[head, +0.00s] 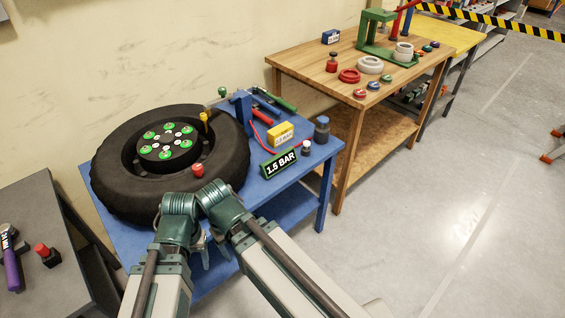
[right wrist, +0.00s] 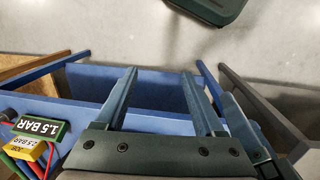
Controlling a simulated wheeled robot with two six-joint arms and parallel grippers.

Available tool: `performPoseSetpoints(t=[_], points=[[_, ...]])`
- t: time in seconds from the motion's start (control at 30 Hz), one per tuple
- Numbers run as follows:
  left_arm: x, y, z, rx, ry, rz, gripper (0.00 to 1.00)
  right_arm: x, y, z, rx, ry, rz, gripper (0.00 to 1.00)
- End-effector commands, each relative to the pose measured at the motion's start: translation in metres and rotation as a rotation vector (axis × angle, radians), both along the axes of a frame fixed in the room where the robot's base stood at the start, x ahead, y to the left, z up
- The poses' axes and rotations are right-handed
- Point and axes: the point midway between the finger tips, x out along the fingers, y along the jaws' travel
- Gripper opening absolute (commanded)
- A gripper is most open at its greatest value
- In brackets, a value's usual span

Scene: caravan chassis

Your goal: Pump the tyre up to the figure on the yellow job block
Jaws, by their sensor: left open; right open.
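The black tyre (head: 222,172) lies flat on the blue bench, with green and white parts on its hub. A yellow upright piece (head: 204,120) and a red-topped piece (head: 198,170) show at its right side. The yellow job block (head: 281,134) reads "2.5 BAR" in the right wrist view (right wrist: 28,146). The black-and-green sign (head: 280,162) in front of it reads "1.5 BAR". My left gripper (head: 203,245) is open near the bench's front edge, partly hidden by my arms. My right gripper (right wrist: 160,72) is open and empty, its fingers over the blue bench edge.
A wooden bench (head: 300,62) with rings and a green press (head: 374,38) stands behind right. A grey table (head: 35,210) is at left.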

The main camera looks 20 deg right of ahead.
Motion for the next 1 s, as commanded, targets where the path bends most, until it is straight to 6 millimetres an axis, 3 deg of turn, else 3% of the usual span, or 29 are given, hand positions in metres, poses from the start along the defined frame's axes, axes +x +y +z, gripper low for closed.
performPoseSetpoints(t=[0.27, 0.7, 1.0], points=[[0.0000, 0.0000, 0.0000, 0.000, 0.000, 0.000, 0.64, 0.0000, 0.0000, 0.0000, 0.000, 0.000, 0.000, 0.71], [0.0000, 0.0000, 0.0000, 0.000, 0.000, 0.000, 0.64, 0.0000, 0.0000, 0.0000, 0.000, 0.000, 0.000, 0.00], [0.0000, 0.0000, 0.0000, 0.000, 0.000, 0.000, 0.64, 0.0000, 0.0000, 0.0000, 0.000, 0.000, 0.000, 0.00]])
